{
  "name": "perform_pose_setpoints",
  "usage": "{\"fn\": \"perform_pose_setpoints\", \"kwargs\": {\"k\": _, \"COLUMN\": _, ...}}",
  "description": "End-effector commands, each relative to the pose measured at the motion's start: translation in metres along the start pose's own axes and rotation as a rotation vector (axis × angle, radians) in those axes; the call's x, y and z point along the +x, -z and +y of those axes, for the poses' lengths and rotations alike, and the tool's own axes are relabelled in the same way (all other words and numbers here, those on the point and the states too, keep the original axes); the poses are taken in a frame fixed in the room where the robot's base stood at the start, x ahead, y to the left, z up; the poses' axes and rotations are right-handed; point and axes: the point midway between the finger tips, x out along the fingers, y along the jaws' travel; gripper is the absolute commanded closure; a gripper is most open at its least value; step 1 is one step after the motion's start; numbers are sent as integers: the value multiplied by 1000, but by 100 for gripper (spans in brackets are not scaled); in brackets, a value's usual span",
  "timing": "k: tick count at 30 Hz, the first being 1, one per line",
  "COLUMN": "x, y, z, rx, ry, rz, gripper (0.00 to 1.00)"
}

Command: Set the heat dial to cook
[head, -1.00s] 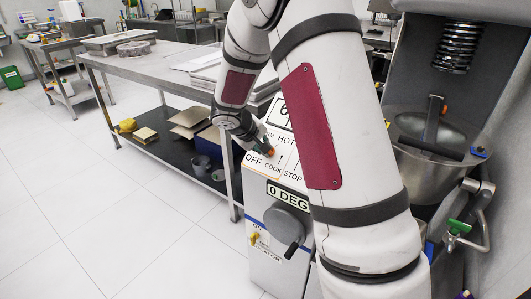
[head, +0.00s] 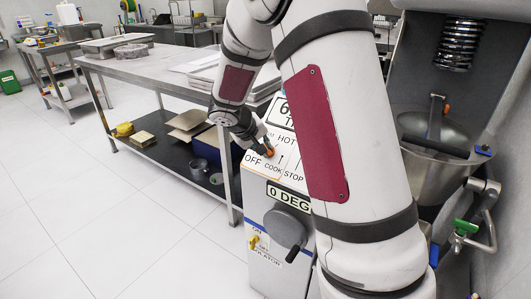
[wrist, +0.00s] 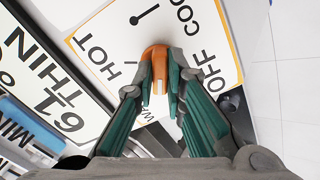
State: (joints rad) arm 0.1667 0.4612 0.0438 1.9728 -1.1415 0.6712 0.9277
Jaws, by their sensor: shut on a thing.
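The heat dial (wrist: 157,58) is an orange knob on a white label plate (wrist: 103,40). The plate has an orange border and reads OFF, COOK and HOT, with a word starting with W partly hidden. My gripper (wrist: 160,85) has its two green-padded fingers closed around the knob's sides. A pale mark shows on the knob between the fingers; I cannot tell which word the dial points at. In the head view the dial (head: 270,153) shows small and orange at my gripper's tip (head: 266,146), above the word COOK.
Below the panel are a grey crank handle (head: 287,226) and a yellow switch (head: 254,242). The mixer bowl (head: 438,175) stands at right. A steel table (head: 150,66) with a lower shelf stands at left.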

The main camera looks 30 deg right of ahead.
Motion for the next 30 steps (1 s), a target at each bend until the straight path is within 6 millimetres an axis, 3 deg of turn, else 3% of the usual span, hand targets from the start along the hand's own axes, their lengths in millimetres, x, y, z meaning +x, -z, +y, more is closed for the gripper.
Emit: {"fn": "perform_pose_setpoints", "kwargs": {"k": 30, "x": 1, "y": 0, "z": -1, "rx": 265, "ry": 0, "rz": 1, "gripper": 100}}
